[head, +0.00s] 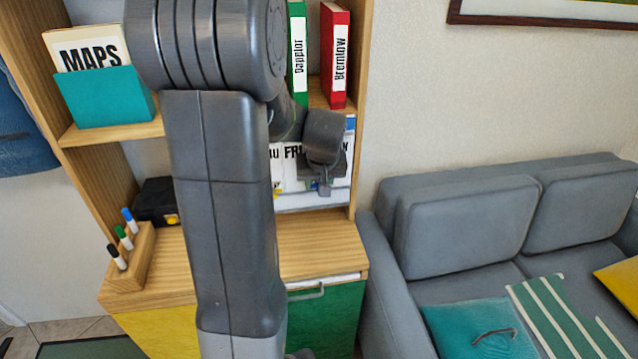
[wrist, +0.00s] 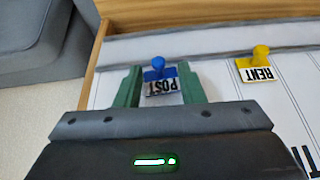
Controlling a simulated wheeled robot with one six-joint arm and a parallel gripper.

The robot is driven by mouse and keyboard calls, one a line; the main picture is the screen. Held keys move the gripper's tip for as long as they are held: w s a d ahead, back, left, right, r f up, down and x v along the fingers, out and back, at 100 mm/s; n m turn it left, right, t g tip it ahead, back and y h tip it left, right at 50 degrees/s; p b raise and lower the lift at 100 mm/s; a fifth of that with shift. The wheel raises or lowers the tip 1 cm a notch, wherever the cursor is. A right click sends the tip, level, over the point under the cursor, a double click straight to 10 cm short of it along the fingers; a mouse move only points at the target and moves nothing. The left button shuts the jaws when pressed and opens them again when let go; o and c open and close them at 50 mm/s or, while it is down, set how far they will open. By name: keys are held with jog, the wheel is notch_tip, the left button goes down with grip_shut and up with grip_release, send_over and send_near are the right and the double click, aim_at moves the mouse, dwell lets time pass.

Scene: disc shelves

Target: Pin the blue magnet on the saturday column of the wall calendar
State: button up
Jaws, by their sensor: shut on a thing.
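The blue magnet (wrist: 158,66) with a white "POST" tag lies between the green fingers of my gripper (wrist: 160,82) in the wrist view, and the gripper is shut on it. The wall calendar (wrist: 118,48) is close behind the magnet; I cannot tell whether they touch. In the head view my gripper (head: 322,178) is in front of the right part of the calendar (head: 298,202). The "FRI" heading shows just left of the wrist, and a heading ending in "N" shows to its right. The column between them is hidden by my wrist.
A yellow magnet (wrist: 260,56) with a "RENT" tag is on the calendar, to the right in the wrist view. The shelf's wooden side panel (head: 357,120) stands right of the calendar. A pen holder (head: 132,262) and black box (head: 155,201) are left. A grey sofa (head: 465,225) is right.

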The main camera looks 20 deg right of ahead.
jog(key=o, duration=1)
jog(key=shift+o, duration=0.2)
jog(key=shift+s, duration=0.1)
jog(key=v, duration=1.3)
jog(key=shift+s+r+b, duration=0.15)
jog(key=shift+r+b, duration=0.2)
jog(key=x, duration=1.4)
jog(key=shift+p, duration=0.35)
jog(key=shift+s+a, duration=0.1)
jog(key=shift+s, duration=0.05)
